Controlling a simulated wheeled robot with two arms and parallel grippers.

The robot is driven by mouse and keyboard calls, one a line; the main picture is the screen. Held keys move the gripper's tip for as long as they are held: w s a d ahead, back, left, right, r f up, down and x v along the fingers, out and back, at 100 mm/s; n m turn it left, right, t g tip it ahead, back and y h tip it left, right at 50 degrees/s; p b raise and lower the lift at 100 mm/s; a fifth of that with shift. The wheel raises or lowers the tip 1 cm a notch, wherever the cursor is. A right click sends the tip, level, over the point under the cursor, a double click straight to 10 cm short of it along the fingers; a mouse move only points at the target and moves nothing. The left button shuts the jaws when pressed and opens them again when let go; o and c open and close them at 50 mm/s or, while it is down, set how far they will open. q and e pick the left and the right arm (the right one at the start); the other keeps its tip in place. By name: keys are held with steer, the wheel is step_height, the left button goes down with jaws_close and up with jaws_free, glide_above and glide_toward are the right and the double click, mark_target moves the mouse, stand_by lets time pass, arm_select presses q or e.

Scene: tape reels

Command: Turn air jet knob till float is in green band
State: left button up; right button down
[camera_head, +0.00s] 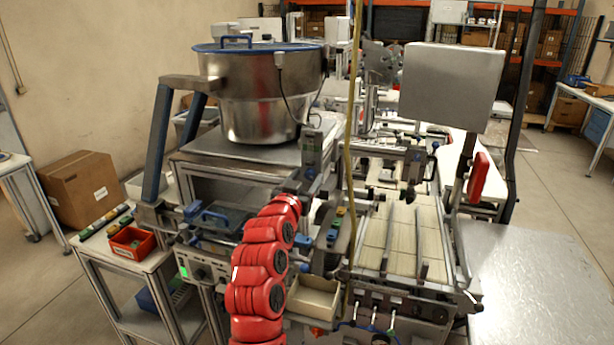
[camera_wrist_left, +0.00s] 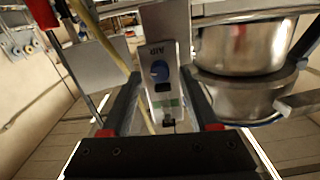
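The air jet unit is a narrow grey panel (camera_wrist_left: 163,50) marked AIR, seen upside down in the left wrist view. Its blue knob (camera_wrist_left: 159,71) sits near the panel's middle. A green band (camera_wrist_left: 166,103) shows on a pale strip beyond the knob; I cannot make out the float for certain. In the head view the unit (camera_head: 312,148) stands beside the bowl's table, its knob too small to read. My left gripper (camera_wrist_left: 160,88) is open, its dark fingers to either side of the panel in the picture, with nothing held. My right gripper is out of view.
A large steel bowl (camera_head: 262,95) with a blue rim stands on the table left of the unit. A yellow hose (camera_head: 352,120) hangs close on the right. A grey box (camera_head: 452,86) and a machine bed with rails (camera_head: 400,235) lie further right.

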arm_select(q)
steer(key=shift+c, duration=1.1)
steer(key=shift+w+f, duration=0.1)
jaws_close()
